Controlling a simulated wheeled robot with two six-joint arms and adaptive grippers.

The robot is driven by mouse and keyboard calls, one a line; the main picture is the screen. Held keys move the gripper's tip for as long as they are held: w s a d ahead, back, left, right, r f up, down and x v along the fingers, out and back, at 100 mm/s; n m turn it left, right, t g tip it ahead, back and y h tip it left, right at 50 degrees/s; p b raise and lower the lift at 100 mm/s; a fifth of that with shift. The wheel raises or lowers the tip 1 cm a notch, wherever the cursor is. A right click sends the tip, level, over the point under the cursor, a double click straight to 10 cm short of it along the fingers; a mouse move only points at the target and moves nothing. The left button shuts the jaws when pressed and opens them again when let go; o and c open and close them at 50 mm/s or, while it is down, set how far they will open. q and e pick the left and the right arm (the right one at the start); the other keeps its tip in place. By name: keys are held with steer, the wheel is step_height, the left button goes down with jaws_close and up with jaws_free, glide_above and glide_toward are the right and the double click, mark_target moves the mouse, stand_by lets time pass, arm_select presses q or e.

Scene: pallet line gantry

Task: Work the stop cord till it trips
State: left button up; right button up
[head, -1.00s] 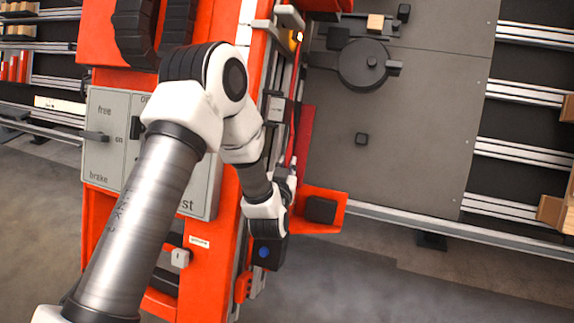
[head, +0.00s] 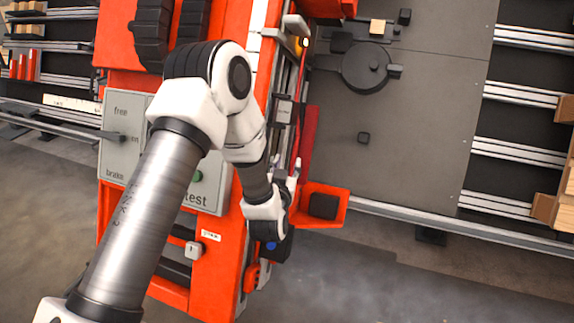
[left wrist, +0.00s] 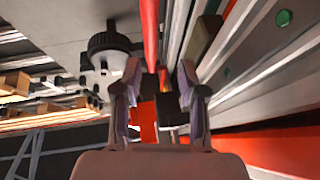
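A red cord or rod (left wrist: 150,32) hangs in the left wrist view, its lower end in the gap between my fingers. My left gripper (left wrist: 160,78) is open, with one finger on each side of that line. I cannot tell whether either finger touches it. In the head view my left gripper (head: 293,176) is beside the orange machine frame, near a red upright strip (head: 309,140). The cord itself is hard to pick out there. My right gripper is not in view.
The orange machine (head: 225,255) carries a grey panel (head: 118,150) with a lever and a green button (head: 197,176). An orange bracket (head: 338,208) with a black block is close to the gripper. A grey plate (head: 425,110) with a round black fixture (head: 366,68) lies right.

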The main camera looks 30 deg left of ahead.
arm_select(q)
steer(key=shift+s, duration=0.1)
steer(key=v, duration=1.1)
steer(key=shift+s+d, duration=0.25)
steer(key=shift+s, duration=0.1)
steer(key=shift+f, duration=0.1)
